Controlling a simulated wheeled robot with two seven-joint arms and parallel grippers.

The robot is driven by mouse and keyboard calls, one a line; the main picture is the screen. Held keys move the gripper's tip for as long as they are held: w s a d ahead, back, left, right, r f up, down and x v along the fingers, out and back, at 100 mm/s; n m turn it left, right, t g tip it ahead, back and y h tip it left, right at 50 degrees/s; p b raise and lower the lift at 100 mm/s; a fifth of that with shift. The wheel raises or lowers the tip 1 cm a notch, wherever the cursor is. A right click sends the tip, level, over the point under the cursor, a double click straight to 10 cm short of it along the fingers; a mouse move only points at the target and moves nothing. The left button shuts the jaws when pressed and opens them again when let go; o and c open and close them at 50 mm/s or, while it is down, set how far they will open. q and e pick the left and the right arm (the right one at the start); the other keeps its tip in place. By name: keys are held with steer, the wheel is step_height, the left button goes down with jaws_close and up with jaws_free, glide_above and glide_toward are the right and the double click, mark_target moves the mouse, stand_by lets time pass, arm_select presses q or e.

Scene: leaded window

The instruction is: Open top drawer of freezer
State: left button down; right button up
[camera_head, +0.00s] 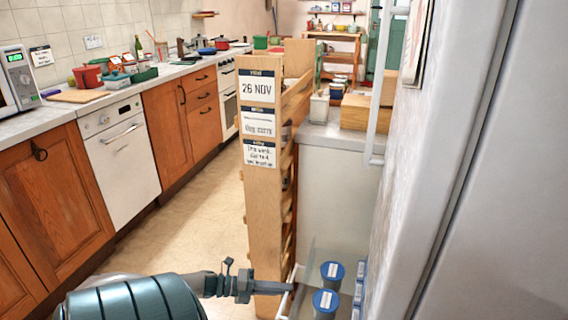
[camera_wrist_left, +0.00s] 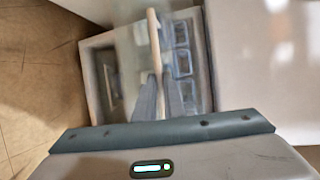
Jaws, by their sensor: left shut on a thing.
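The freezer's top drawer (camera_head: 289,304) shows low in the head view, with a clear front and a pale edge. It stands out far enough to show blue-lidded tubs (camera_head: 326,302) inside. My left gripper (camera_head: 288,288) reaches in from the left to that front edge. In the left wrist view, my left gripper (camera_wrist_left: 160,102) has its fingers on either side of the drawer's pale front bar (camera_wrist_left: 153,35), shut on it. More blue-rimmed containers (camera_wrist_left: 182,62) lie behind the bar. The exact grip is blurred. My right gripper is in neither view.
A tall wooden rack (camera_head: 262,215) with labels stands close beside my left gripper. A large pale appliance panel (camera_head: 490,160) with a long handle (camera_head: 381,80) fills the right. Cabinets and a white dishwasher (camera_head: 122,150) line the left. The floor (camera_head: 190,225) between is clear.

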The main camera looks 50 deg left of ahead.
arm_select(q)
steer(key=c, duration=1.8)
jaws_free()
steer(key=shift+c, duration=0.2)
steer(key=v, duration=1.7)
steer(key=shift+s+a, duration=0.15)
steer(key=shift+s, duration=0.05)
steer(key=shift+r, duration=0.2)
